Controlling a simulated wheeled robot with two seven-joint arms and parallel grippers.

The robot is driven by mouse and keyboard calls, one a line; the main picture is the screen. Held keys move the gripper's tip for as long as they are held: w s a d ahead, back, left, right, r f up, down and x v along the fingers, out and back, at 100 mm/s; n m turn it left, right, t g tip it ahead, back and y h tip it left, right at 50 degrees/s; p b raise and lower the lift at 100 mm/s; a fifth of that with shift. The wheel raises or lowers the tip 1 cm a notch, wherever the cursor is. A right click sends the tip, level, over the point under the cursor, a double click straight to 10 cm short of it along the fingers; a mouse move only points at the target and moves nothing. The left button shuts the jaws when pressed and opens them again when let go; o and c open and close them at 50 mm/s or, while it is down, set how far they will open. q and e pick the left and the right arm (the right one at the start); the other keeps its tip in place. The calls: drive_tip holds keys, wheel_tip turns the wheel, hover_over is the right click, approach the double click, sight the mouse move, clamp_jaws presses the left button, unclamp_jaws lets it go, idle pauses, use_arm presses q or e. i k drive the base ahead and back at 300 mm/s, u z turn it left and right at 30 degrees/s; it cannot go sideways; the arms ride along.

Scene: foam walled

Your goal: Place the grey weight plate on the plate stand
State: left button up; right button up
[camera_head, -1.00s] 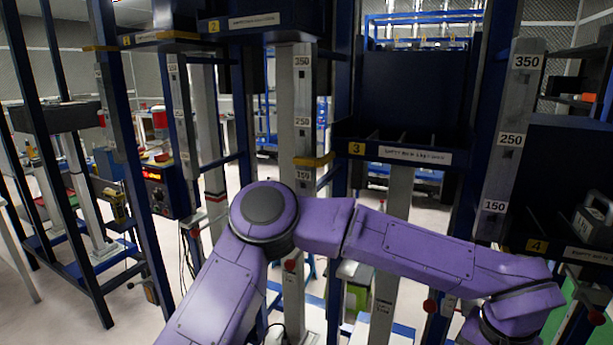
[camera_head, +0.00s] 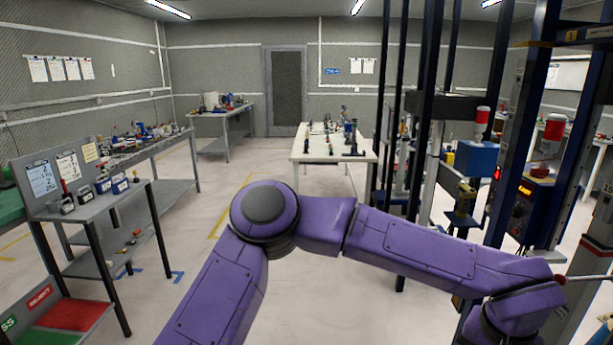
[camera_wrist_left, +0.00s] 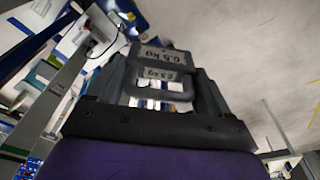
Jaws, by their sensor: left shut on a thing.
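In the left wrist view my left gripper (camera_wrist_left: 160,62) is shut on the grey weight plate (camera_wrist_left: 166,74). The plate has pale labels reading 0.5 kg and a handle-like loop. It is clear of any surface there. In the head view my purple left arm reaches across the bottom to the right, and its gripper is out of frame. The plate stand cannot be picked out with certainty in either view. My right gripper is not in view.
A grey workbench (camera_head: 110,205) with several dark handled blocks (camera_head: 103,186) stands at the left. A white table (camera_head: 335,143) stands farther back. Dark and blue rack posts (camera_head: 520,125) stand close on the right. The floor (camera_head: 190,240) between is open.

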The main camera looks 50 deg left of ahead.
sight(86, 213)
drive_tip(key=u, duration=2.75)
drive_tip(key=i, duration=3.3)
drive_tip(key=u, duration=0.05)
